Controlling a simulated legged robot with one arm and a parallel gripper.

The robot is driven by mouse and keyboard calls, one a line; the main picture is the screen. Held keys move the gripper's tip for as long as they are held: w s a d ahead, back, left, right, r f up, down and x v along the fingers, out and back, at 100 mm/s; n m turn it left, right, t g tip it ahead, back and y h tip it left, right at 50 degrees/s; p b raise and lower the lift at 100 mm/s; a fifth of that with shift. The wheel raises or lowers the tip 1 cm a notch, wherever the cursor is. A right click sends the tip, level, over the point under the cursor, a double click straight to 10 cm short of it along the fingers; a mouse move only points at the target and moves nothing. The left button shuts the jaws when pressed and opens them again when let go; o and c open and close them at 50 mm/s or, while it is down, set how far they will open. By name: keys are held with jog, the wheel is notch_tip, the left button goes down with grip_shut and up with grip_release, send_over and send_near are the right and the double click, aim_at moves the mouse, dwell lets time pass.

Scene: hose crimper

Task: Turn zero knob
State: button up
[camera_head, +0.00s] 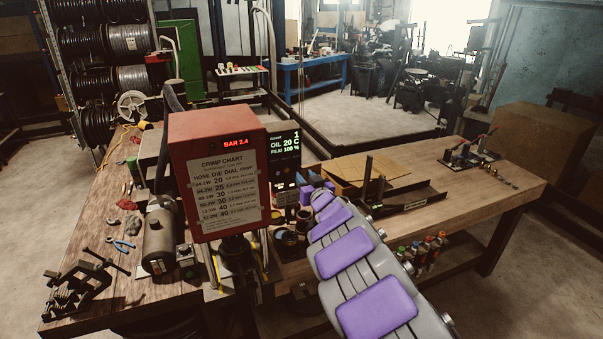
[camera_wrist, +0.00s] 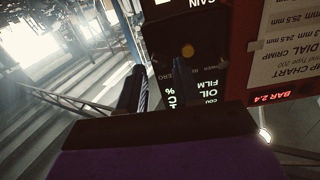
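The black control unit (camera_head: 284,158) stands right of the red crimper box, with a lit display reading OIL 20 C and FILM 100 %. In the wrist view the unit's face (camera_wrist: 210,75) appears upside down, with GAIN, POWER and ZERO labels and a small orange light (camera_wrist: 188,50). My gripper (camera_wrist: 159,68) is close in front of this face, its two dark fingers apart on either side of the ZERO label. I cannot make out the zero knob; a finger may hide it. I see nothing held. In the head view my purple-and-grey arm reaches towards the unit.
The red box (camera_head: 215,135) with a crimp chart and BAR 2.4 readout is close beside the unit. A grey cylinder (camera_head: 159,240), pliers (camera_head: 122,244) and a clamp (camera_head: 85,285) lie on the left bench. The right wooden bench (camera_head: 475,195) has clear room.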

aim_at(300, 171)
jog(key=shift+x, duration=1.5)
grip_shut()
